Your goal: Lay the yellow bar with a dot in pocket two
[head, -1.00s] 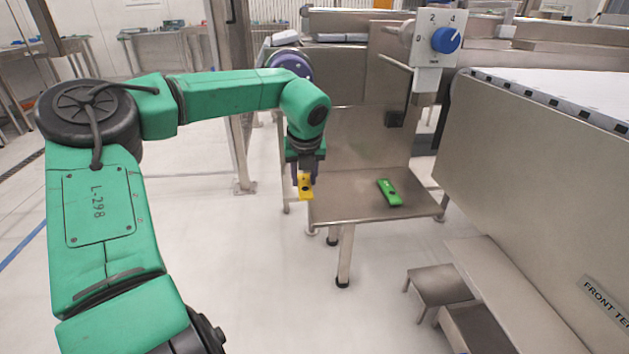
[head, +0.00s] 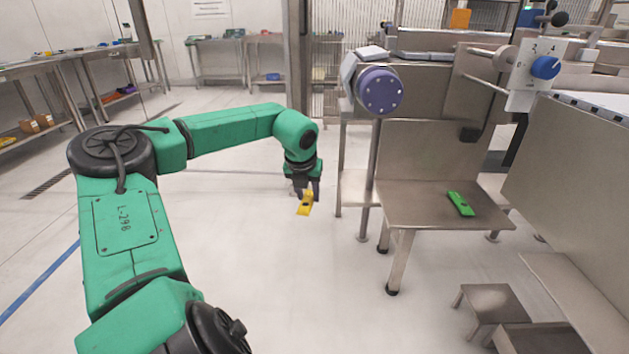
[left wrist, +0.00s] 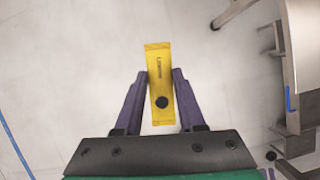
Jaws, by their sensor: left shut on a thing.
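The yellow bar with a dark dot (head: 305,204) hangs in the air over the bare floor, left of the steel table, in the head view. My left gripper (head: 306,193) is shut on it. In the left wrist view the yellow bar (left wrist: 160,80) stands lengthwise between the two purple fingers of my left gripper (left wrist: 160,98), with its black dot at the near end and small print above. No pocket can be made out in either view. My right gripper is not in view.
A steel table (head: 425,210) right of my left gripper bears a green bar (head: 460,203). Behind it are a blue-purple round motor (head: 380,92) on a post and a panel with a blue knob (head: 545,67). Low steel steps (head: 495,303) stand at the right. The floor around the gripper is clear.

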